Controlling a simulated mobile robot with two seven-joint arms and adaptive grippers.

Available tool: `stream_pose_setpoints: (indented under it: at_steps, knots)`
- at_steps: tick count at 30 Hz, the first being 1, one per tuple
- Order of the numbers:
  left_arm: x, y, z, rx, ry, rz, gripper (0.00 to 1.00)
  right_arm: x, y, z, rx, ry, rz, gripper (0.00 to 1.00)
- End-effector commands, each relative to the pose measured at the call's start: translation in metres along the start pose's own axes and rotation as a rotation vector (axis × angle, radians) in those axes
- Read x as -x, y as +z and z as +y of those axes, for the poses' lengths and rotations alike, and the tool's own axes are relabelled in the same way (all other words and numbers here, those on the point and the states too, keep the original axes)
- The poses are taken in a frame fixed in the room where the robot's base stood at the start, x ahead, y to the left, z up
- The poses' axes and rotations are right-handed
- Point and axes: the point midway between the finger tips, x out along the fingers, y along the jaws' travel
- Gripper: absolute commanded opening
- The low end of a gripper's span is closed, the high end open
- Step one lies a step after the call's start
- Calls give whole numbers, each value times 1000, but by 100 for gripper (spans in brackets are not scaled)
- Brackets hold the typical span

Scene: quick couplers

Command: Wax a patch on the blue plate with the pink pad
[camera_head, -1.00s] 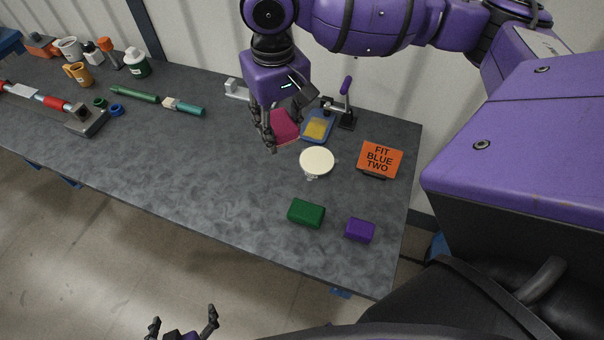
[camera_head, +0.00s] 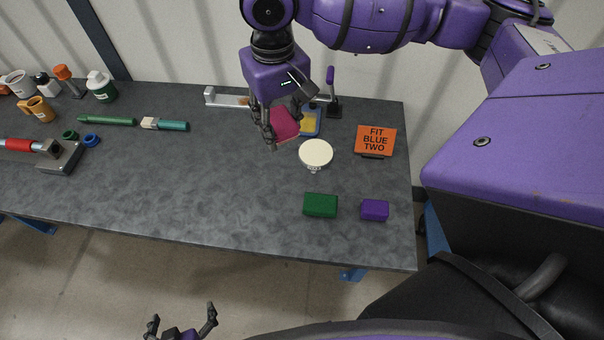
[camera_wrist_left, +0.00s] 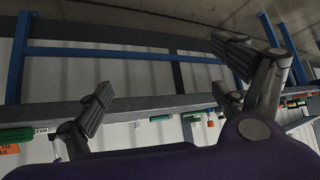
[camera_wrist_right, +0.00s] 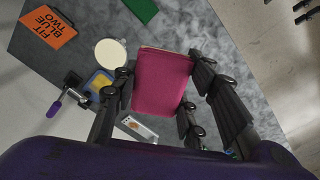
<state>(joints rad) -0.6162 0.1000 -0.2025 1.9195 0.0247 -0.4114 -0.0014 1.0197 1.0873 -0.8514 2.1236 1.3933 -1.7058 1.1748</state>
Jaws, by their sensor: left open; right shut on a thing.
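My right gripper (camera_head: 271,143) is shut on the pink pad (camera_head: 286,123), which shows between the fingers in the right wrist view (camera_wrist_right: 162,82). The blue plate (camera_head: 319,122) lies just right of the pad in the head view, and the pad hides part of it. A yellow patch (camera_head: 306,123) shows on the plate. The right wrist view shows the pad beside the plate; I cannot tell its height above the table. My left gripper (camera_head: 181,322) is open and empty, low in front of the table; its spread fingers show in the left wrist view (camera_wrist_left: 165,85).
A cream disc (camera_head: 315,152) stands close to the pad. An orange sign (camera_head: 376,141) reads "FIT BLUE TWO". A purple-handled clamp (camera_head: 331,90) stands behind the plate. Green (camera_head: 320,206) and purple (camera_head: 374,210) blocks lie in front. The table's middle (camera_head: 200,180) is clear.

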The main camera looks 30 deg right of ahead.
Motion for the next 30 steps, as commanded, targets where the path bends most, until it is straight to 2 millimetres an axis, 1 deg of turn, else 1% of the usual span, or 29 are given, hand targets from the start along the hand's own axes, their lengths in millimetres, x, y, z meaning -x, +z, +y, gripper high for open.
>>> stream_pose_setpoints:
  at_steps: [3,4,8,14,17,21,24,28,29,30]
  knots:
    - [0,3,2,4,1,-6,90,2,-4,-1,2,-1,3,13]
    - [0,8,2,4,2,-13,90,-6,-1,1,11,2,-3,13]
    - [-1,14,3,5,2,-25,90,-29,12,4,62,1,-4,13]
    - [-1,25,4,9,2,-42,90,-69,33,5,210,-1,-2,13]
    - [-1,29,4,12,0,-47,90,-95,50,5,335,-2,-4,13]
    - [-2,31,-1,12,-8,-48,90,-131,79,3,557,-5,-1,13]
    - [-3,28,-4,11,-14,-41,90,-149,100,0,707,-7,1,13]
    - [-2,21,-5,9,-15,-27,90,-163,121,-9,876,-9,6,13]
    - [-2,20,-5,9,-15,-24,90,-164,123,-13,913,-9,8,13]
    - [-2,19,-5,8,-15,-21,90,-163,121,-18,939,-7,11,13]
